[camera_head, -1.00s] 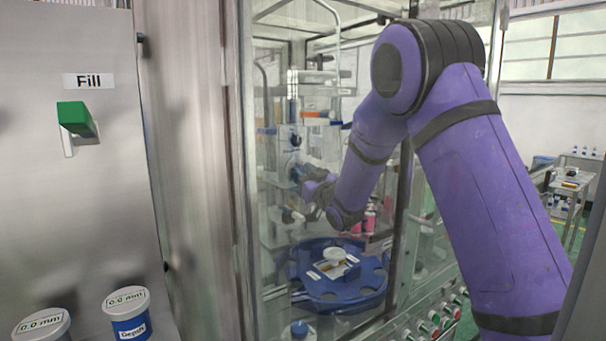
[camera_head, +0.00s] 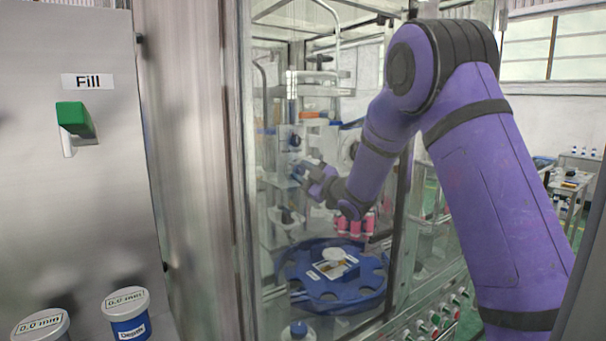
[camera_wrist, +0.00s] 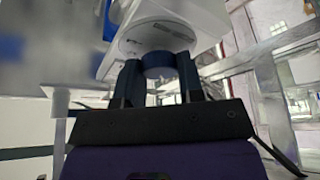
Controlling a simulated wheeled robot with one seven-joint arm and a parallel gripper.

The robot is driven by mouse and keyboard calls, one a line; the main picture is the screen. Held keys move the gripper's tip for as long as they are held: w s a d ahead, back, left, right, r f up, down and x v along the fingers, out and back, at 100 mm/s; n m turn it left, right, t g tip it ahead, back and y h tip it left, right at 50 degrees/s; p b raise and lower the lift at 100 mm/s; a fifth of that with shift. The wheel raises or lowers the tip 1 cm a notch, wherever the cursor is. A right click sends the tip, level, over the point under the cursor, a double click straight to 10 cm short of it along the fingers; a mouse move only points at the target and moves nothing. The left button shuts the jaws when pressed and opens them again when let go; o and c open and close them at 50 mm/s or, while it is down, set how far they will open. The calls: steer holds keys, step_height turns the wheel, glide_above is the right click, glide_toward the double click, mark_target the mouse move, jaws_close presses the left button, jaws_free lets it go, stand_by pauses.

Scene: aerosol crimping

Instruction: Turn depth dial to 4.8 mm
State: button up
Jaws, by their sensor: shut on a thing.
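In the wrist view, a short blue dial (camera_wrist: 158,66) sits under a round white plate (camera_wrist: 150,37) with small dark marks, too small to read. My gripper (camera_wrist: 158,82) has a finger on each side of the dial and is shut on it. In the head view, my gripper (camera_head: 303,172) is inside the glass cabinet at the white column, and the held dial is hard to make out. A blue-and-white round piece labelled "Depth" (camera_head: 128,327) stands at the lower left, its top reading 0.0 mm.
A blue round carousel (camera_head: 330,290) lies below my arm, with pink containers (camera_head: 355,225) behind it. A similar 0.0 mm piece (camera_head: 42,325) stands at the far lower left. A green Fill switch (camera_head: 75,118) is on the steel panel. The cabinet frame (camera_head: 402,215) is close to my arm.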

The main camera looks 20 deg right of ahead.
stand_by(0.4)
steer(key=o, duration=0.9)
steer(key=shift+v, duration=3.75)
steer(key=shift+r, duration=0.1)
